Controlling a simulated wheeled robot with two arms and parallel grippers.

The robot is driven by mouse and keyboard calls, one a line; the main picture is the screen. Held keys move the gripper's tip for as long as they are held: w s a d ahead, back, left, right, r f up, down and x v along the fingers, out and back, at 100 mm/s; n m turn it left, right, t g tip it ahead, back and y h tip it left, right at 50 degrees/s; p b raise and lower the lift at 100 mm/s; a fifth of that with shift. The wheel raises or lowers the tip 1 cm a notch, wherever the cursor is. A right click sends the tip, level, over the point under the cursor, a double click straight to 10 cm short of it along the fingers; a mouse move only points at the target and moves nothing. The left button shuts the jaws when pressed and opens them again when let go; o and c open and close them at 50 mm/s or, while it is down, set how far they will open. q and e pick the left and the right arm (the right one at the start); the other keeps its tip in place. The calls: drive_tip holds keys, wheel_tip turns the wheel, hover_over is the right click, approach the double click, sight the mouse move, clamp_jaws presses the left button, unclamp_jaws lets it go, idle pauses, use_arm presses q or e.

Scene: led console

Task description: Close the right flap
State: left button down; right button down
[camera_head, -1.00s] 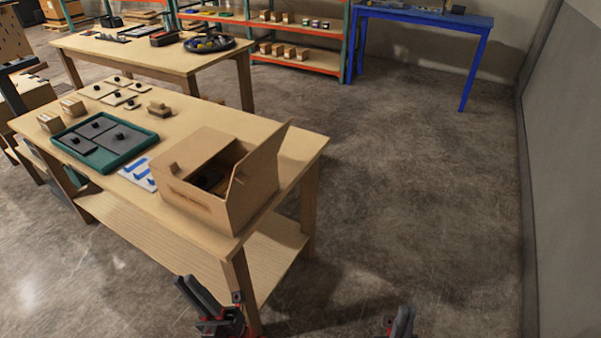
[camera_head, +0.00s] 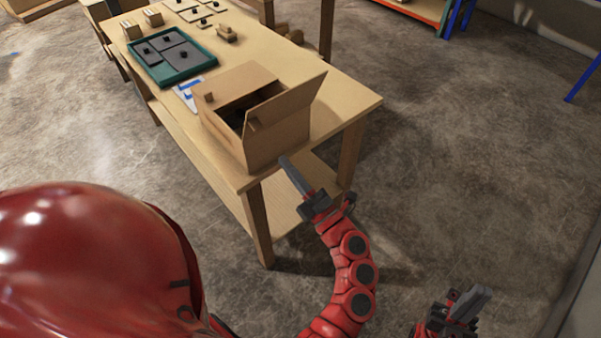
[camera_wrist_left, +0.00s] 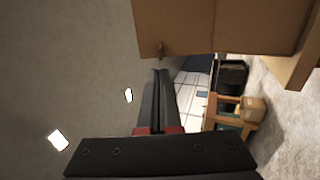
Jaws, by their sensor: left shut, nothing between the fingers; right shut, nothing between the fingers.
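The cardboard box (camera_head: 278,142) stands on the near right end of the wooden table. Its right flap (camera_head: 287,103) stands up, tilted outward to the right. Its left flap (camera_head: 236,82) lies flat over the left part of the opening, with a small knob on it. The dark inside shows between them. My left gripper (camera_head: 285,160) is shut and empty, its tips close to the box's lower right side; I cannot tell whether they touch. In the left wrist view its fingers (camera_wrist_left: 160,75) point toward a brown cardboard panel (camera_wrist_left: 175,25). My right gripper (camera_head: 482,292) is shut and empty, low over the floor.
The wooden table (camera_head: 352,98) has a teal tray (camera_head: 137,69) with grey pieces and a blue-and-white piece (camera_head: 184,94) left of the box. Open floor (camera_head: 460,150) lies right of the table. A blue table leg (camera_head: 584,80) shows at the far right.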

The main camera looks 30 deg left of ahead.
sight(259, 129)
use_arm(q)
drive_tip(key=p+x, duration=0.2)
drive_tip(key=x, duration=0.4)
drive_tip(key=shift+w+a+r, duration=0.1)
drive_tip(key=shift+a+r, duration=0.1)
drive_tip(key=shift+w+a+r, duration=0.15)
drive_tip(key=shift+w+a, duration=0.15)
drive_tip(key=shift+a, duration=0.35)
